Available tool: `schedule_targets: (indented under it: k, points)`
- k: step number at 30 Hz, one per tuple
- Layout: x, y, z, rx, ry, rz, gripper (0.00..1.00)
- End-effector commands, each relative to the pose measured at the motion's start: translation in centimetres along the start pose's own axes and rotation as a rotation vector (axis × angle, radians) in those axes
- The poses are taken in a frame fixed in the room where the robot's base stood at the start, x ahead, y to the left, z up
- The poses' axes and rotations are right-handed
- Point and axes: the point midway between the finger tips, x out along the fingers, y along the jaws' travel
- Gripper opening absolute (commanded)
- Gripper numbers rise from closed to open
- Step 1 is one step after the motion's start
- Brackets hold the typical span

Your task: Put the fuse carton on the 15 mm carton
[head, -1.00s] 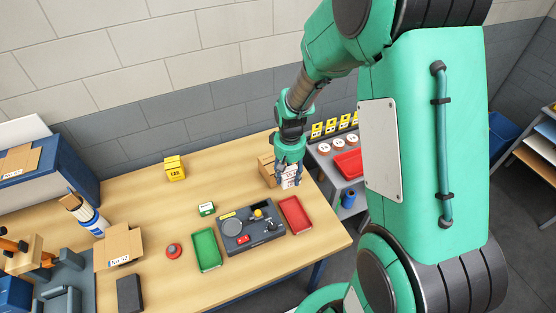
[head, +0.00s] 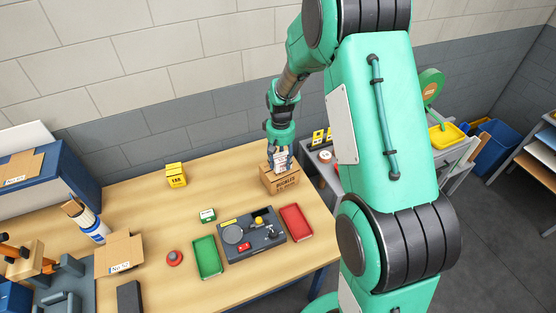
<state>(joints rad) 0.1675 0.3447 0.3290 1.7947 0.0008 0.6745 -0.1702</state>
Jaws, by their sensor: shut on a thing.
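A white carton with red and dark print (head: 281,159), apparently the fuse carton, is held in my gripper (head: 280,153). Its print is too small to read surely. The brown cardboard carton with dark print (head: 285,185), apparently the 15 mm carton, stands on the bench near its right back corner. The held carton is upright over the brown carton's top, and its lower end overlaps that top in the picture. I cannot tell whether they touch. My fingers partly hide the held carton.
A yellow box (head: 176,175) stands at the back of the wooden bench (head: 130,205). A green tray (head: 207,257), a dark device panel (head: 250,234) and a red tray (head: 296,222) lie in front. A grey side table with yellow-labelled boxes (head: 318,139) stands to the right.

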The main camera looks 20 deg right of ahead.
Motion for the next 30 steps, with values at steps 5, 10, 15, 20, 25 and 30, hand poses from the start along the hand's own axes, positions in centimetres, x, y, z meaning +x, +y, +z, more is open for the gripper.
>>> schedule_targets:
  k: [5, 10, 15, 20, 25, 30]
  points:
    - [0.2, 0.4, -2.5, 0.0, 0.001, 0.0, 0.17]
    - [0.3, 0.6, -3.6, 0.0, 0.001, 0.0, 0.17]
    - [0.3, 0.6, -3.7, 0.0, 0.001, 0.0, 0.17]
    - [0.3, 0.6, -3.7, 0.0, 0.001, 0.0, 0.17]
    - [1.1, 0.6, -3.7, 0.0, 0.0, 0.0, 0.17]
    - [2.9, 0.6, -3.7, 0.0, -0.001, 0.0, 0.17]
